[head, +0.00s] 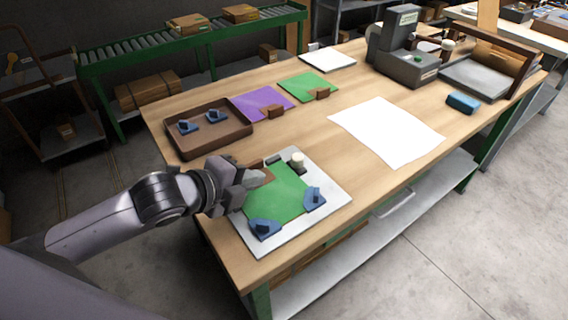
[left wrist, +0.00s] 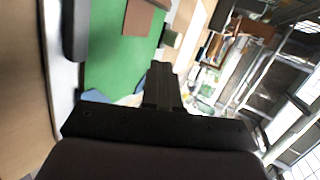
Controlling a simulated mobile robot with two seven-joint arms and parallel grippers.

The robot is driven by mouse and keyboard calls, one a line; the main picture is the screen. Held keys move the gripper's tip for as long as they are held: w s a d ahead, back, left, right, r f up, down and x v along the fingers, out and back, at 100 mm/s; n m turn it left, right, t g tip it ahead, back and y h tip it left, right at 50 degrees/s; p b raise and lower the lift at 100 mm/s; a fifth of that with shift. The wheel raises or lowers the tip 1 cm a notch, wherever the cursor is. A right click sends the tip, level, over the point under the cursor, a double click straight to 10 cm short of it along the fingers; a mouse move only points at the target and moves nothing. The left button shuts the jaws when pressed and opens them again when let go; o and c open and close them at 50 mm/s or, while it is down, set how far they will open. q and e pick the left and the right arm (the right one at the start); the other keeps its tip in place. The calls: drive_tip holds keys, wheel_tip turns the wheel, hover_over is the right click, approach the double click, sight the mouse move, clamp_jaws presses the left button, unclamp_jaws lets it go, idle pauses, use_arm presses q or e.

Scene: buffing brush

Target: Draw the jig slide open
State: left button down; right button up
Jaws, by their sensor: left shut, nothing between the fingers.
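The jig is a white plate (head: 331,190) at the near left of the bench, with a green sheet (head: 277,200) on it. Two blue corner pieces (head: 265,228) (head: 315,197) sit along its near and right sides. At its far side are a small dark block (head: 273,160) and a pale round knob (head: 297,158) on a dark base; I cannot tell which part is the slide. A brown piece (head: 264,175) lies at the sheet's far left. My left gripper (head: 257,179) is shut and empty over the jig's left edge, partly hiding it. The left wrist view shows its fingers (left wrist: 163,85) beside the green sheet (left wrist: 112,65).
A brown tray (head: 244,128) with two blue parts stands beyond my left gripper. Purple (head: 258,100) and green (head: 305,85) sheets lie farther back. A white sheet (head: 387,132) and a blue block (head: 462,102) lie to the right. A grey machine (head: 405,62) stands at the back.

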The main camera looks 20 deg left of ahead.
sight(300, 158)
use_arm(q)
drive_tip(key=x, duration=0.5)
drive_tip(key=r+x, duration=0.1)
drive_tip(key=x, duration=0.2)
drive_tip(key=shift+w+d+r, duration=0.1)
drive_tip(key=shift+w+d, duration=0.45)
drive_tip(key=shift+w, duration=0.45)
drive_tip(key=shift+w+d, duration=1)
drive_tip(key=shift+w, duration=0.3)
drive_tip(key=shift+s+p, duration=0.15)
drive_tip(key=shift+p, duration=0.3)
